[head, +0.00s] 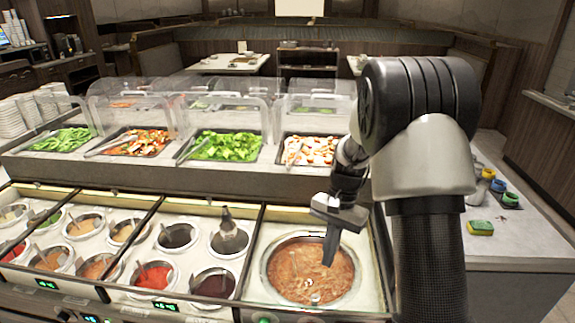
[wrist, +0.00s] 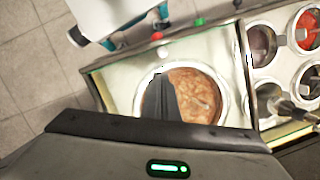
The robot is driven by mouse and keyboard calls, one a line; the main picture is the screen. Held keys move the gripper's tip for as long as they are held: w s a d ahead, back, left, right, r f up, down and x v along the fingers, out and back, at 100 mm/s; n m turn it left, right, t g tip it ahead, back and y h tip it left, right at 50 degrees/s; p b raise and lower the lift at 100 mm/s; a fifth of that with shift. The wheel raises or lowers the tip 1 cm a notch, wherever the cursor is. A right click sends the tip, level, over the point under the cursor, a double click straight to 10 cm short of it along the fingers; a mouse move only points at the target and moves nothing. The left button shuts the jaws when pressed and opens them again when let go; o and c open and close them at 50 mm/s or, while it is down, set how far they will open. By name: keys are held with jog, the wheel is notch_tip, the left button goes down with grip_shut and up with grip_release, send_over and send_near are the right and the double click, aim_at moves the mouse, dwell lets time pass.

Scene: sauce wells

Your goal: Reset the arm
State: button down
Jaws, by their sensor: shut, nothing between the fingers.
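My gripper (head: 329,262) hangs from my arm on the right of the head view, fingers pointing down, above the large round pot of chunky reddish-brown sauce (head: 290,278). Its fingers are shut together with nothing between them. In the wrist view the closed fingers (wrist: 161,76) stand in front of the same pot (wrist: 196,92) and hide its left part. I cannot tell exactly how high the tips are above the sauce. The finger also covers part of the pot's right side in the head view.
Left of the pot are several small sauce wells, including a red one (head: 153,276), and an upright dark-handled utensil (head: 228,228). Behind is a raised shelf with clear covers over salad trays (head: 227,145). A yellow-green sponge (head: 480,227) lies on the right counter, with free room in front.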

jog(key=s+a+r+n+t+h, duration=0.1)
jog(key=s+r+n+t, duration=0.15)
jog(key=s+r, duration=0.55)
jog(key=s+r+n+t, duration=0.25)
jog(key=s+r, duration=0.25)
jog(key=r, duration=0.7)
jog(key=s+r+n+t, duration=0.2)
jog(key=s, duration=0.6)
jog(key=shift+n+t+h, duration=0.3)
jog(key=shift+t+h, duration=0.1)
jog(key=shift+a, duration=0.1)
